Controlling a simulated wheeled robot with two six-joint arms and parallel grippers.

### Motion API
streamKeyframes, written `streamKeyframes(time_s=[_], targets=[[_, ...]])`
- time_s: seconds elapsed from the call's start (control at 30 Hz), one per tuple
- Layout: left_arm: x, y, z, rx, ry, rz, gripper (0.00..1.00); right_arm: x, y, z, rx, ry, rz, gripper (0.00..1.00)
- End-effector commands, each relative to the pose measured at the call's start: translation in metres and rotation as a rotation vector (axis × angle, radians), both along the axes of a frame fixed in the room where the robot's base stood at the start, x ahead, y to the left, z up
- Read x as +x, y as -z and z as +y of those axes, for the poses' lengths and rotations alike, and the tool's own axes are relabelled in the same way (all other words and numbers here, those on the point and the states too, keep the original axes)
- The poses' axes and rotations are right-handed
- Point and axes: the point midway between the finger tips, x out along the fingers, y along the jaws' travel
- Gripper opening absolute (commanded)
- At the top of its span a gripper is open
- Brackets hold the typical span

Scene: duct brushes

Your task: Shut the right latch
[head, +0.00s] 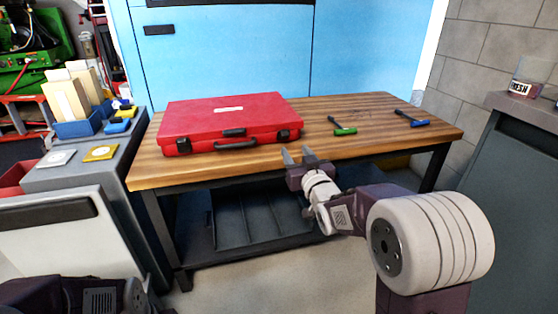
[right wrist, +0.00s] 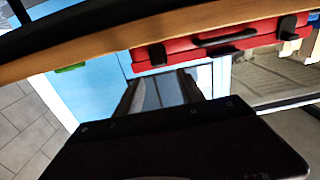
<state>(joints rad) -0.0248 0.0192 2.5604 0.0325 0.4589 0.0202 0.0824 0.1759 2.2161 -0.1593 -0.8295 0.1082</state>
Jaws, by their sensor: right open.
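A red case (head: 225,118) lies with its lid down on the wooden workbench (head: 370,142). Its right latch (head: 283,136) is a small dark piece on the front face, near the right corner; the picture is too small to tell whether it is open or shut. In the upside-down right wrist view this latch (right wrist: 158,54) shows at the left end of the case front. My right gripper (head: 297,156) is open and empty, in front of the bench edge, just below and right of the latch and apart from it. My left gripper is out of view.
The case handle (head: 235,145) and left latch (head: 184,146) are on the same front face. A green-handled brush (head: 344,131) and a blue-handled brush (head: 418,123) lie to the right. The bench front edge is close to my right gripper.

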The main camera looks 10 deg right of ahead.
Motion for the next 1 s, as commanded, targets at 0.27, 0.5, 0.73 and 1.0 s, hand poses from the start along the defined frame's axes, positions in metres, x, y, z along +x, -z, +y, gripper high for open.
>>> streamKeyframes(time_s=[0.27,0.5,0.73,1.0], targets=[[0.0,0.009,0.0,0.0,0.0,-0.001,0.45,0.016,0.003,0.0,0.0,0.001,-0.001,0.45],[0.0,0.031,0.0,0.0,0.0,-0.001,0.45,0.065,0.005,0.001,0.0,0.002,0.0,0.45],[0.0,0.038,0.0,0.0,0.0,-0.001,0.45,0.089,0.002,0.002,0.0,0.002,0.002,0.45],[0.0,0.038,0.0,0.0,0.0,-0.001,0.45,0.091,0.0,0.002,0.0,0.002,0.002,0.45]])
